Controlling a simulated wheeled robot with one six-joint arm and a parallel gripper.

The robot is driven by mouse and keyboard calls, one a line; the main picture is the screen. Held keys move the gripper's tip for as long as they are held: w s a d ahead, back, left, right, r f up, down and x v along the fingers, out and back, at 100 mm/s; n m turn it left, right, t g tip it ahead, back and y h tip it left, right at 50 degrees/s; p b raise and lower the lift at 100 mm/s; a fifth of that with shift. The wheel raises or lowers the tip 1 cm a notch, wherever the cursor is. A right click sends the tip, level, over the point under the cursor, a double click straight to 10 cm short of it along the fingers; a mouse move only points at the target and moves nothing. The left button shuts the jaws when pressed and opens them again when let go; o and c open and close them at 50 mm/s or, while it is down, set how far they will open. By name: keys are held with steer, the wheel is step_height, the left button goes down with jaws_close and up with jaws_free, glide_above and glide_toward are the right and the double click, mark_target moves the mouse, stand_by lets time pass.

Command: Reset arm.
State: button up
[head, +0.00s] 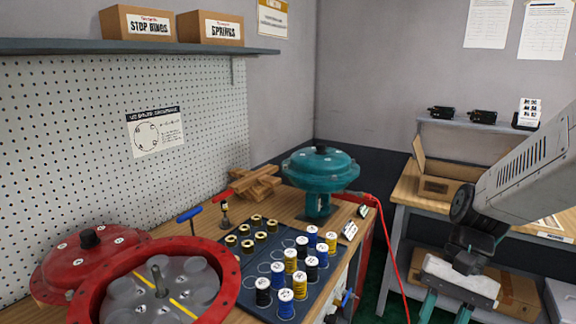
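My arm comes in from the right edge and bends down. My gripper (447,309) hangs low at the lower right, in front of the right-hand bench. Its two teal fingers stand apart with nothing seen between them, so it looks open and empty. The fingertips are close to the bottom edge of the picture. A red round actuator housing (84,300) lies open at the lower left, with a grey inside and a yellow strip. A red cover (75,262) lies behind it. A teal actuator (318,172) stands upright at the bench's far end.
A dark mat (245,305) holds several blue, yellow, black and gold springs. A red hose (388,235) hangs off the bench. An open cardboard box (440,180) sits on the right bench (408,192).

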steer(key=s+d+r+n+t+h, duration=0.1)
steer(key=s+r+n+t+h, duration=0.3)
steer(key=s+r, duration=0.5)
steer(key=shift+r+n+t+h, duration=0.3)
steer(key=shift+r+n+t, duration=0.4)
steer(key=shift+t, duration=0.4)
steer(key=shift+s+d, duration=0.15)
